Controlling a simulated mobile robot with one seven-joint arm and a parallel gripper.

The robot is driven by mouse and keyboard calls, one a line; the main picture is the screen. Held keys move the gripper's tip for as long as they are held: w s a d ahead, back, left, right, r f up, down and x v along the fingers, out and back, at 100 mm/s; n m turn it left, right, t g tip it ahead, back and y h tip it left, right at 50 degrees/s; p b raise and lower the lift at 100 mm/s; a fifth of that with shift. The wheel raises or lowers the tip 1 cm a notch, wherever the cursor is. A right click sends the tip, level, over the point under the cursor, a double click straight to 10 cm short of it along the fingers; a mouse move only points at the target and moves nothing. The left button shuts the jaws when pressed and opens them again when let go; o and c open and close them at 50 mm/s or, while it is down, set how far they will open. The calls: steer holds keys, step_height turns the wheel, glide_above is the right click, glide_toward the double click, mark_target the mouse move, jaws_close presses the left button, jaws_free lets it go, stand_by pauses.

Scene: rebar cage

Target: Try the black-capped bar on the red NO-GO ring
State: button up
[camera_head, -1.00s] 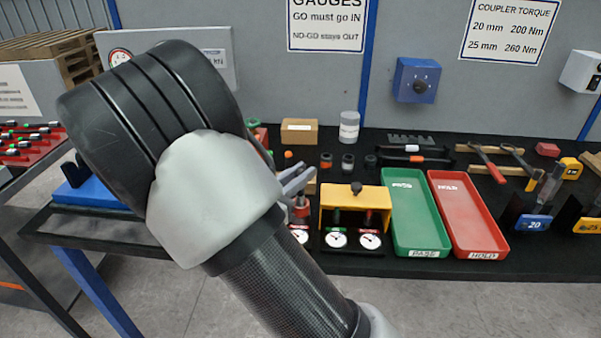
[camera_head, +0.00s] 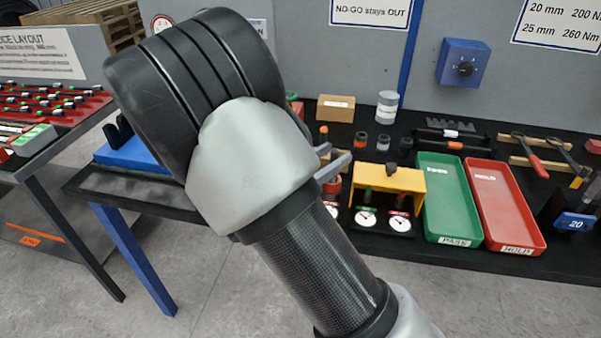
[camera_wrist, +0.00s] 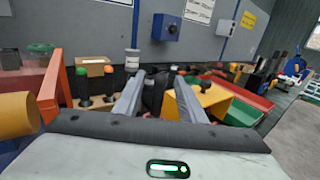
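My gripper (camera_head: 338,168) is above the bench, near the back left of the yellow gauge stand (camera_head: 388,178). In the wrist view my gripper (camera_wrist: 157,85) has its two fingers apart, with a dark shape between them that seems to lie behind; I see no bar held. A red piece (camera_head: 331,187) shows below the fingers, partly hidden; I cannot tell whether it is the NO-GO ring. Several bars with green, dark and white caps (camera_head: 45,100) lie on a red rack on the left table. They are too small to single out the black-capped one.
A green tray (camera_head: 449,225) and a red HOLD tray (camera_head: 507,222) lie right of the gauge stand. A cardboard box (camera_head: 336,107) and a white jar (camera_head: 387,106) stand behind. My arm hides part of the bench. Open floor lies between the two tables.

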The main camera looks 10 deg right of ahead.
steer(key=p+v, duration=0.1)
steer(key=v, duration=1.4)
steer(key=shift+s+a, duration=0.25)
steer(key=shift+s, duration=0.05)
steer(key=s+d+r+m+g+y, duration=0.3)
steer(key=s+d+m+g+y, duration=0.75)
steer(key=d+m, duration=0.55)
steer(key=s+a+r+m+t+y+p, duration=0.1)
steer(key=r+m+p, duration=0.3)
steer(key=r, duration=0.6)
steer(key=s+a+r+m+t+y+p, duration=0.1)
steer(key=r+m+t+p, duration=0.3)
steer(key=r+p, duration=0.5)
steer(key=shift+s+a+r+m+y, duration=0.2)
steer(key=shift+s+r+m+y, duration=0.45)
steer(key=shift+s+m+y, duration=0.2)
